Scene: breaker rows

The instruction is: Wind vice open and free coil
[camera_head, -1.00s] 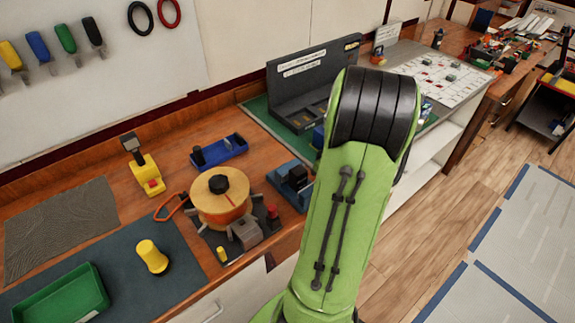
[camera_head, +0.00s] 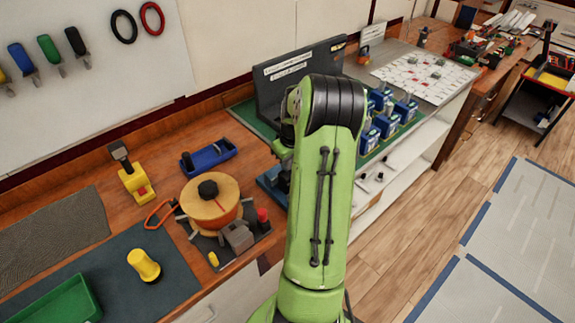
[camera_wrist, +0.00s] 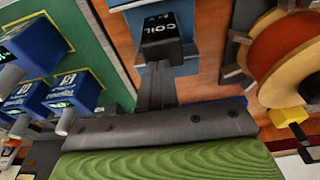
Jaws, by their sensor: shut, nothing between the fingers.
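The coil (camera_wrist: 160,35) is a black block with white lettering reading COIL. It sits at the blue vice (camera_wrist: 188,52), which shows at the top of the wrist view. In the head view the blue vice (camera_head: 268,180) is partly hidden behind my green arm. My gripper (camera_wrist: 158,66) has its grey fingers together, with nothing between them. Its fingertips overlap the coil's near edge in the wrist view; I cannot tell whether they touch. The gripper is hidden by my arm in the head view. The vice's handle is not clear in either view.
A wooden spool (camera_head: 212,205) stands left of the vice, with a blue tray (camera_head: 208,156) behind it. Several blue breakers (camera_head: 389,122) stand on a green mat to the right; some show in the wrist view (camera_wrist: 35,43). A grey panel (camera_head: 296,72) stands behind.

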